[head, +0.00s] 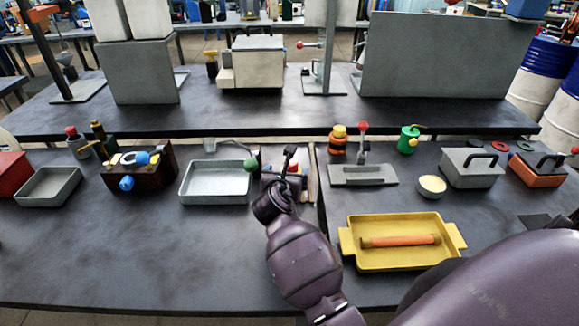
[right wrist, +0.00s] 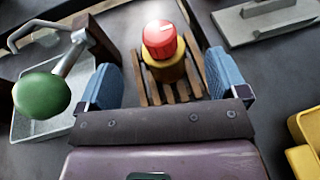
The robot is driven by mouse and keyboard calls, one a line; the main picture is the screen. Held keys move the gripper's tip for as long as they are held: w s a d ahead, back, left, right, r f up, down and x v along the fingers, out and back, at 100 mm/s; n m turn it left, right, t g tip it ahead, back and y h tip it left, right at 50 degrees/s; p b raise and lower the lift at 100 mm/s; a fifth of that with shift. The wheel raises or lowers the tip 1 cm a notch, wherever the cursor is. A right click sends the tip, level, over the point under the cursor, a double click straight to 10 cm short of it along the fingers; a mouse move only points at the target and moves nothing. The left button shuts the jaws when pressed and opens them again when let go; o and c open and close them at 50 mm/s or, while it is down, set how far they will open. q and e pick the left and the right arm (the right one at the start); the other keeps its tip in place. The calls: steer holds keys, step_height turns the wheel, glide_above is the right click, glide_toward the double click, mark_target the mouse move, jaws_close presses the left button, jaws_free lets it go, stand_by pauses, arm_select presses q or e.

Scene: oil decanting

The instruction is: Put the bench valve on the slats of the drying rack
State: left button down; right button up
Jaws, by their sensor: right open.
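The bench valve, with a red cap (right wrist: 160,38) on a yellow body, shows in the right wrist view. It appears to stand upright on the wooden slats of the drying rack (right wrist: 183,97). My right gripper (right wrist: 160,79) is open, its blue fingertips apart on either side of the valve, with no visible contact. In the head view the right gripper (head: 287,172) is over the rack (head: 313,178) and hides most of it; only a little red of the valve shows there. The valve's base is partly hidden. My left gripper is not in view.
A lever with a green ball (right wrist: 42,95) is close left of the gripper. A grey tray (head: 214,198) lies left of the rack. Right are a grey plate with a red-knobbed lever (head: 363,178) and a yellow tray (head: 350,262) holding an orange rod. The front left table is clear.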

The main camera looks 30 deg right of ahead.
steer(key=shift+v, duration=2.8)
